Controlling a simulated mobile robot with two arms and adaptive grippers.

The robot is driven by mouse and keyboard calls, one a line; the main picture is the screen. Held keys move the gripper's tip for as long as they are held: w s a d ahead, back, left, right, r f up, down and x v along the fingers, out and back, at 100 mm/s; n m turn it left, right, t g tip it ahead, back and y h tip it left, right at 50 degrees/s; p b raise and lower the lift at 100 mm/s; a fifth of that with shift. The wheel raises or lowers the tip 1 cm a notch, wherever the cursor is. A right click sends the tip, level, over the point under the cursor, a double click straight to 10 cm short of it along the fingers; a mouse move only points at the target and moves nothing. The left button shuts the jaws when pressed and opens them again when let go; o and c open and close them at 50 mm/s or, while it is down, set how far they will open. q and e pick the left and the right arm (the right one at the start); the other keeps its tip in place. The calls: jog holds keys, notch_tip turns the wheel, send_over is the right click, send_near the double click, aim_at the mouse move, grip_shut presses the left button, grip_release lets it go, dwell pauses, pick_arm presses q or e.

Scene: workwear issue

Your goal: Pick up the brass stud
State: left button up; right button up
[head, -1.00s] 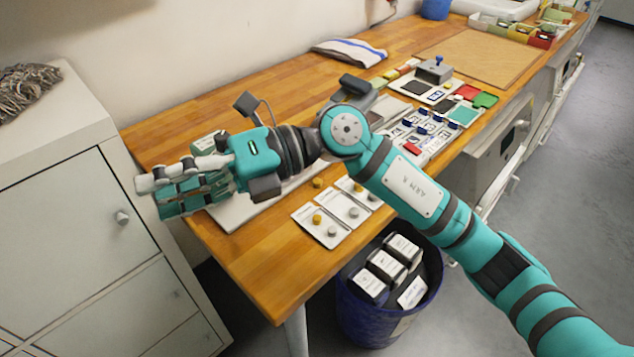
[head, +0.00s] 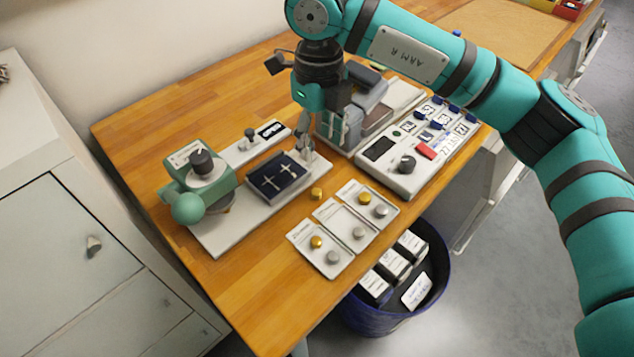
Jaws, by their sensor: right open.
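A loose brass stud (head: 317,194) lies on the wooden table, just behind the row of white cards. Two more brass-coloured studs sit on the cards, one on the left card (head: 302,238) and one on the right card (head: 358,191). The middle card (head: 338,212) shows only a silver stud. My right gripper (head: 308,152) points down above the table, behind the loose stud and apart from it. It is open, and I see nothing held in it. My left gripper is not in view.
A green press device (head: 199,172) on a white base stands left. A black tray (head: 277,178) with cross-shaped marks lies beside the gripper. A control box (head: 405,163) with a dial is right. A blue bin (head: 385,322) stands below the front edge.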

aim_at(317, 191)
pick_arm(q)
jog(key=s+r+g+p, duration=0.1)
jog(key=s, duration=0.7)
pick_arm(e)
notch_tip(317, 191, down, 6)
jog(key=shift+s+r, duration=0.15)
jog(key=shift+r, duration=0.05)
notch_tip(317, 191, down, 3)
jog(key=shift+r+p, duration=0.1)
jog(key=shift+p, duration=0.4)
jog(key=f, duration=0.2)
jog(key=f+p, duration=0.1)
jog(key=f, duration=0.1)
jog(key=shift+a+f+p, duration=0.2)
jog(key=shift+f+p, duration=0.05)
jog(key=shift+p, duration=0.05)
jog(key=shift+f, duration=0.15)
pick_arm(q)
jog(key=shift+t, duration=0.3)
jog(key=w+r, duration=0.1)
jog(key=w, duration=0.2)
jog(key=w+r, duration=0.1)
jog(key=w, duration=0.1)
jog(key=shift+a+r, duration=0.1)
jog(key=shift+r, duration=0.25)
pick_arm(e)
jog(key=c, duration=0.9)
